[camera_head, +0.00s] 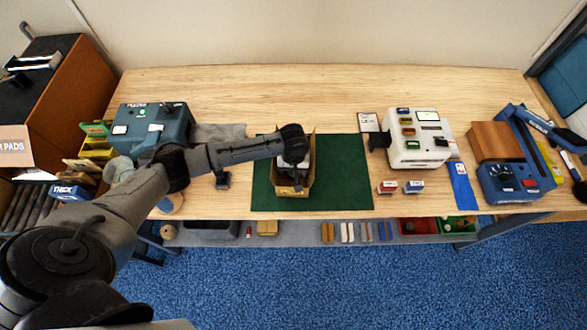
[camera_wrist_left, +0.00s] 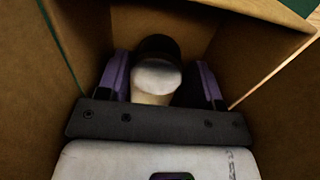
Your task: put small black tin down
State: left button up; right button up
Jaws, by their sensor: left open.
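An open brown carton (camera_head: 291,191) stands on the green mat (camera_head: 343,180). My left gripper (camera_head: 293,172) reaches down into it from above. In the left wrist view, the two purple-padded fingers of my gripper (camera_wrist_left: 162,82) are apart inside the carton walls (camera_wrist_left: 85,35). Between them is a small round tin with a dark body (camera_wrist_left: 158,46) and a pale grey round face; a cream-coloured part shows below it. Gaps show beside the tin, though contact is hard to judge. The tin is not clear in the head view. My right gripper is not seen.
A teal machine (camera_head: 155,125) stands left of the mat and a white machine (camera_head: 418,140) right of it. Two small boxes (camera_head: 400,187) lie near the front edge. A blue sealing device (camera_head: 510,183) is farther right. The table behind the mat is clear.

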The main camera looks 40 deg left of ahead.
pick_arm(q)
notch_tip(320, 180, up, 12)
jog(key=shift+b, duration=0.45)
dwell(0.4)
